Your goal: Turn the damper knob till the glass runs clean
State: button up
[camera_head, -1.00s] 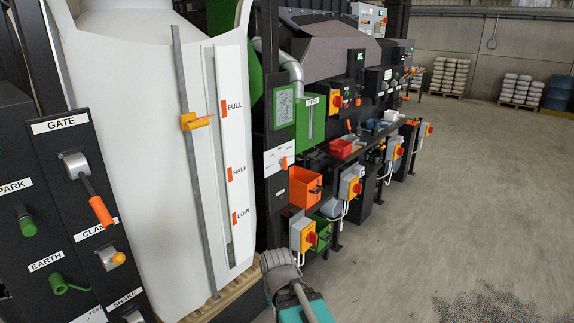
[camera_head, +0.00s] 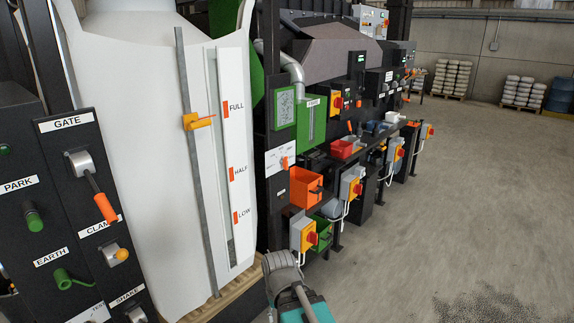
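A white plate with a small orange pointer (camera_head: 284,163) is on the dark post right of the big white bag; it may be the damper knob, but its lettering is too small to read. Above it is a green-framed pane (camera_head: 284,107) with a pale speckled face. To its right, a green panel holds a narrow upright glass strip (camera_head: 312,120). I cannot tell which of these is the glass. A grey and teal part, likely of my arm, shows at the bottom middle, well below the plate. My gripper's fingers are not in view.
A control board at left bears a GATE lever (camera_head: 104,207), a PARK knob (camera_head: 34,221) and other handles. The white bag (camera_head: 140,130) stands on a pallet. Orange bin (camera_head: 303,190) and switch boxes (camera_head: 304,235) line the machine. The concrete floor (camera_head: 460,210) at right is open.

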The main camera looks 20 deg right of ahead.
aim_at(285, 161)
jog(key=k, duration=1.25)
jog(key=z, duration=0.4)
jog(key=i, duration=1.05)
jog(key=z, duration=0.3)
jog(key=i, duration=1.25)
jog(key=u, duration=0.6)
